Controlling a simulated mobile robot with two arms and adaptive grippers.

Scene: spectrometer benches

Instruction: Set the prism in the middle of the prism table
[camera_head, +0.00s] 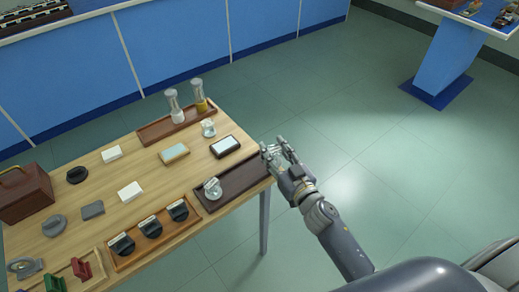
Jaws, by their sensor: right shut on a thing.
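My right gripper (268,151) is at the right edge of the wooden table, by the right end of a dark brown tray (238,186). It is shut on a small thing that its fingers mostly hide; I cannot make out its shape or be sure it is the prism. A clear glass piece (212,189) stands at the left end of that tray, and another clear glass piece (208,128) stands farther back. I cannot make out a prism table. My left gripper is not in view.
The wooden table (110,180) holds a rack with several black pieces (150,228), white blocks (131,191), a dark-framed pad (225,146), a tray with two bottles (173,106) and a brown case (24,194). Open floor lies right; blue benches (170,40) stand behind.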

